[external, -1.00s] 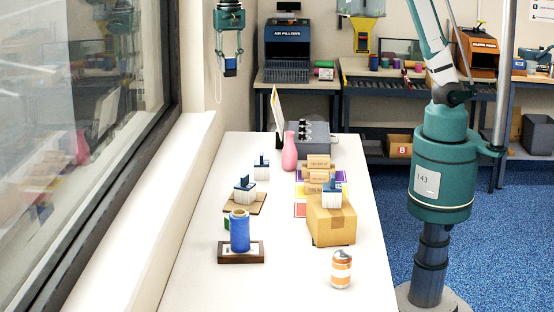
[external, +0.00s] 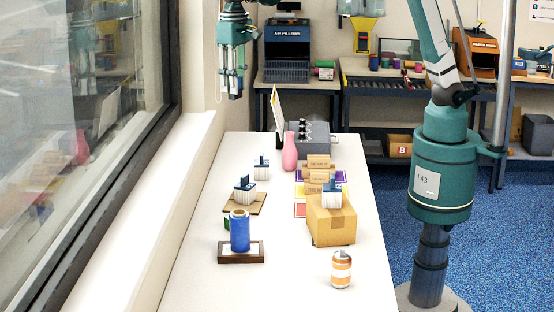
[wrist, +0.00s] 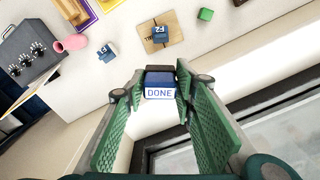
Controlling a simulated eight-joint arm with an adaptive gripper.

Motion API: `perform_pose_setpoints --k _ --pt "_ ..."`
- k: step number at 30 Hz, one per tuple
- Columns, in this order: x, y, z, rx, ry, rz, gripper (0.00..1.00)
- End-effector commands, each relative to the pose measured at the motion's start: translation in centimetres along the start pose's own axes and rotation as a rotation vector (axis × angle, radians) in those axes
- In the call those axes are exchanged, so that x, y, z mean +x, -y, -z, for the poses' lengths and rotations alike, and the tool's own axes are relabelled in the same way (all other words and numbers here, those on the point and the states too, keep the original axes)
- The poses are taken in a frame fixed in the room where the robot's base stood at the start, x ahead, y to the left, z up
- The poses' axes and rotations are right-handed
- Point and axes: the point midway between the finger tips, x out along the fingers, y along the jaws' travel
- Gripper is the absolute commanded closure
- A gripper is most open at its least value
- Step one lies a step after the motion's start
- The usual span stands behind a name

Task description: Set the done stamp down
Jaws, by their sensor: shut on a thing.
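The done stamp (wrist: 160,92) is blue with a white face reading DONE. In the wrist view it sits between the green pads of my gripper (wrist: 158,84), which is shut on it. In the external view my gripper (external: 233,90) hangs at the upper left, above the far left end of the white table (external: 200,262), beside the window wall. The held stamp is hard to make out there. The gripper and stamp are in the air, clear of the table.
Two other blue-and-white stamps stand on the table, one alone (external: 262,172) and one on a cardboard piece (external: 245,190). Another stamp (external: 331,197) stands on a carton (external: 332,226). A pink vase (external: 289,152), grey box (external: 315,142), blue roll (external: 239,232) and striped can (external: 341,270) also stand there.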

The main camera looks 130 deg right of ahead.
Motion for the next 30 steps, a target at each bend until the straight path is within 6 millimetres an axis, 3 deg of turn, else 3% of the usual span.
perform_pose_setpoints --k 9,18,26,30 --pt "0.0 5.8 -8.1 -0.229 0.0 0.0 0.85" --pt "0.0 9.7 -14.8 -0.412 0.0 0.0 0.85" --pt "0.0 11.7 -19.0 -0.52 0.0 0.0 0.85" --pt "2.2 11.7 -19.1 -0.525 0.0 0.0 0.85"
